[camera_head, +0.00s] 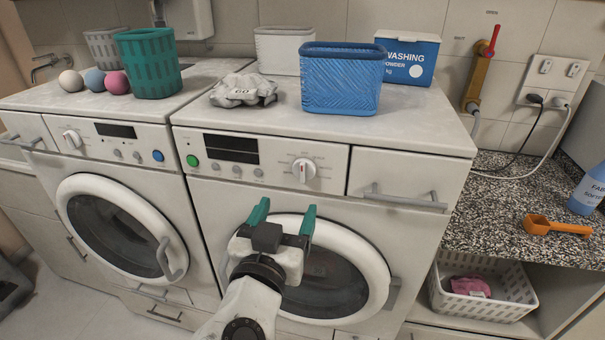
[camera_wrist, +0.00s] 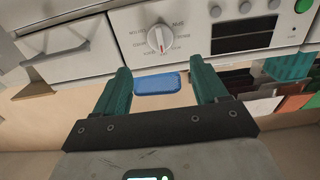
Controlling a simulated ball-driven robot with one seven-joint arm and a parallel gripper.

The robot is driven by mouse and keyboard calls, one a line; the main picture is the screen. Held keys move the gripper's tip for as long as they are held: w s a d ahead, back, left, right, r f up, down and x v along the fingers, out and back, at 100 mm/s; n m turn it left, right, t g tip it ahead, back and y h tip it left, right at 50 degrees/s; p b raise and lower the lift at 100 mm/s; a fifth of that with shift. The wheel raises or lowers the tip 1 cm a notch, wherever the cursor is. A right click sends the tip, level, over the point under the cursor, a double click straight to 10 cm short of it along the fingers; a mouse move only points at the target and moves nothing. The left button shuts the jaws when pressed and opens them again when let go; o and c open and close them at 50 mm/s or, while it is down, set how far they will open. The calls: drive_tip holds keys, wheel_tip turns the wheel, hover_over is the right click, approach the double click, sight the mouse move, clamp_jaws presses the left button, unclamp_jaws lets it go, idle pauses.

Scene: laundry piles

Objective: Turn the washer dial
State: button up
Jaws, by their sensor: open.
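The right machine (camera_head: 290,190) has a white round dial (camera_head: 304,170) on its panel, between a dark display and the drawer. The dial has a red mark and printed text around it; it also shows at the top of the wrist view (camera_wrist: 160,39). The left machine (camera_head: 120,180) has a similar white dial (camera_head: 72,138). My gripper (camera_head: 284,214) has green fingers, apart and empty, in front of the right machine's upper door, below its dial. In the wrist view the fingers (camera_wrist: 163,86) point toward the panel with the dial ahead, untouched.
The drawer handle (camera_head: 405,201) sticks out right of the dial. A green button (camera_head: 192,160) is at the panel's left. A blue basket (camera_head: 341,80) and crumpled grey cloth (camera_head: 243,91) lie on top. An orange scoop (camera_head: 555,226) lies on the right counter.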

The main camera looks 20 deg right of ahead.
sight(302, 173)
drive_tip(key=p+x, duration=0.1)
drive_tip(key=x, duration=0.4)
drive_tip(key=p+x, duration=0.1)
drive_tip(key=x, duration=0.4)
drive_tip(key=shift+w+d+r, duration=0.1)
drive_tip(key=shift+w+r, duration=0.1)
drive_tip(key=shift+w, duration=0.15)
drive_tip(key=shift+c, duration=0.3)
drive_tip(key=c, duration=0.9)
drive_tip(key=shift+c, duration=0.2)
